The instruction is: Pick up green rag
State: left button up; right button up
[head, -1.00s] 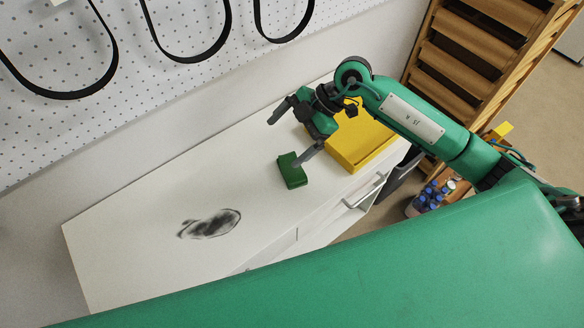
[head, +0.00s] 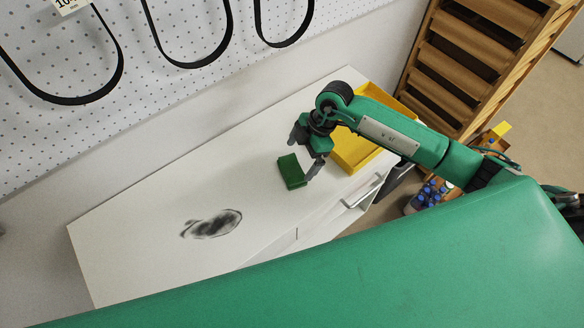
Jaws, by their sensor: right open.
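The green rag (head: 291,171) is a small dark green block on the white cabinet top (head: 160,220), right of a dark smudge. My right gripper (head: 303,158) is open beside and above the rag. One finger shows at the rag's upper right and the other at its lower right side. I cannot tell whether either finger touches it. My left gripper is not in view.
A yellow bin (head: 352,150) sits on the cabinet just behind my right gripper. A dark smudge (head: 212,224) marks the bare top to the left. A pegboard (head: 120,110) with black belts stands behind. Blue-capped bottles (head: 428,192) stand lower right.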

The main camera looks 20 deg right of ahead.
aim_at(292, 168)
jog(key=x, duration=0.1)
jog(key=p+x, duration=0.1)
jog(key=x, duration=0.1)
jog(key=shift+a+f, duration=0.15)
jog(key=shift+a, duration=0.25)
jog(key=shift+a+f, duration=0.1)
jog(key=shift+f, duration=0.3)
jog(key=shift+c, duration=0.2)
jog(key=c, duration=0.6)
